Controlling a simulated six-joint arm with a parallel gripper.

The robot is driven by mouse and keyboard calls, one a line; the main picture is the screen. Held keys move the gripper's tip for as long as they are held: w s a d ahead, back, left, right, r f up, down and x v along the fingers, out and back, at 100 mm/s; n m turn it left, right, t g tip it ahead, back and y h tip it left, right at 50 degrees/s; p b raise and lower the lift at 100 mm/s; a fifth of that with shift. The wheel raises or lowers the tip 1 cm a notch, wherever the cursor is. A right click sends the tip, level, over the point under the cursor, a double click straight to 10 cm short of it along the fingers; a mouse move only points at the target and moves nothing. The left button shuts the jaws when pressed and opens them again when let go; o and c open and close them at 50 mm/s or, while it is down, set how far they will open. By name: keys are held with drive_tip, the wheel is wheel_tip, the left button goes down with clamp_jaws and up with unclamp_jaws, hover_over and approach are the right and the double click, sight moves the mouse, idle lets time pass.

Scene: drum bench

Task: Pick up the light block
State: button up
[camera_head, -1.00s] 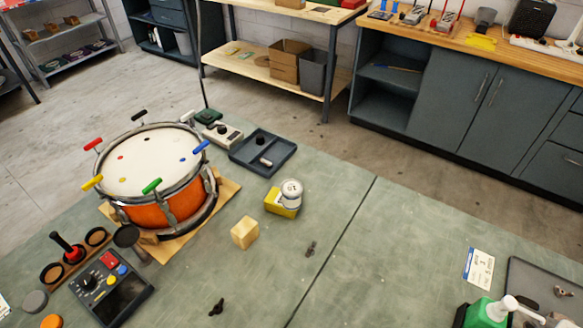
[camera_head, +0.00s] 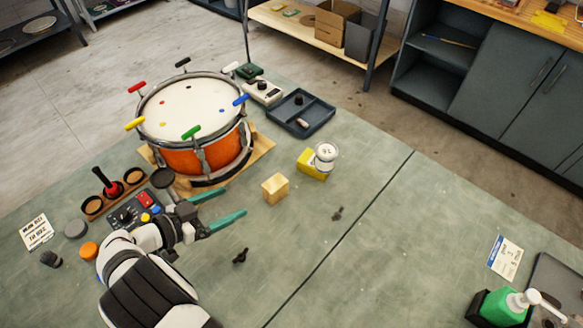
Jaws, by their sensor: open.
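The light block (camera_head: 275,188) is a small pale wooden cube lying on the green bench top (camera_head: 330,250), right of the drum (camera_head: 193,120) and left of the yellow box. My gripper (camera_head: 233,203) reaches in from the lower left with its two teal fingers spread apart. It is open and empty. Its fingertips point toward the block and stop a short way left of it, apart from it. The block is in full view.
A yellow box (camera_head: 312,165) and a white tin (camera_head: 325,156) stand just right of the block. A black wing-shaped piece (camera_head: 240,256) and a small dark piece (camera_head: 337,213) lie nearby. A dark tray (camera_head: 301,113) is behind. The bench right of the seam is mostly clear.

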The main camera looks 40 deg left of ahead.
sight(270, 187)
drive_tip(key=x, duration=1)
drive_tip(key=d+x, duration=0.1)
drive_tip(key=x, duration=0.4)
drive_tip(key=shift+r, duration=0.1)
clamp_jaws()
